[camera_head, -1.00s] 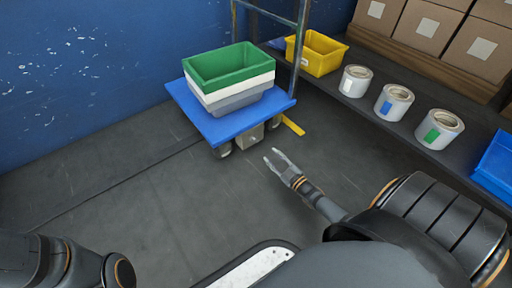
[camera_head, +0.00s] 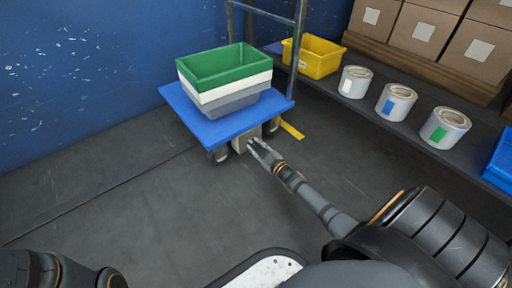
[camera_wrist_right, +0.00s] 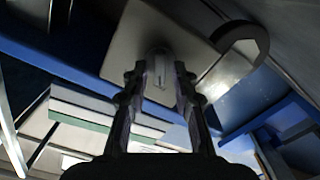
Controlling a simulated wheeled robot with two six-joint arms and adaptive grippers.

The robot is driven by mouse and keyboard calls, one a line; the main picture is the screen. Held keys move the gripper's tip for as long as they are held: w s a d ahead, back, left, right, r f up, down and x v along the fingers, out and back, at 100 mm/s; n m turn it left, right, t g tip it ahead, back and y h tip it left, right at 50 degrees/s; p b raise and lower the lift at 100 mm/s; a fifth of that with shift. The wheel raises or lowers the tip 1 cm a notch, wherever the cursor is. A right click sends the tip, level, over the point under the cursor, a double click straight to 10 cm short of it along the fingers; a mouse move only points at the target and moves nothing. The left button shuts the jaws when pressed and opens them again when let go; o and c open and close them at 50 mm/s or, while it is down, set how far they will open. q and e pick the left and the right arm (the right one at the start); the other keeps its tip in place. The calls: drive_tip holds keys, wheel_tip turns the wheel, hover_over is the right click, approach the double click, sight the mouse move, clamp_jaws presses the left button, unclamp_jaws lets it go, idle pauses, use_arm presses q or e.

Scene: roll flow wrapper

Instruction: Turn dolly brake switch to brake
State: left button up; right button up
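The dolly has a blue platform (camera_head: 180,101) with a pale brake box (camera_head: 242,141) under its front edge. My right gripper (camera_head: 257,147) is at the front of this box in the head view. The right gripper's two fingers (camera_wrist_right: 159,80) are open, one on each side of the switch, with gaps visible. The switch is too small to read in the head view. My left gripper is out of view.
Stacked green, white and grey bins (camera_head: 228,75) stand on the dolly. A dolly wheel (camera_wrist_right: 243,45) is close beside the box. A shelf holds a yellow bin (camera_head: 318,58) and several rolls (camera_head: 396,101). The floor at left is clear.

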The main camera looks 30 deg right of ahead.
clamp_jaws()
drive_tip(key=shift+m, duration=0.3)
drive_tip(key=shift+r+m+p, duration=0.15)
drive_tip(key=shift+m+p, duration=0.35)
drive_tip(key=shift+p, duration=0.1)
drive_tip(key=shift+d+m+p, duration=0.15)
drive_tip(key=shift+m+p, duration=0.9)
drive_tip(key=shift+m, duration=1.55)
drive_tip(key=shift+d+m+p, duration=0.1)
drive_tip(key=shift+m+p, duration=0.9)
drive_tip(key=shift+m, duration=1.6)
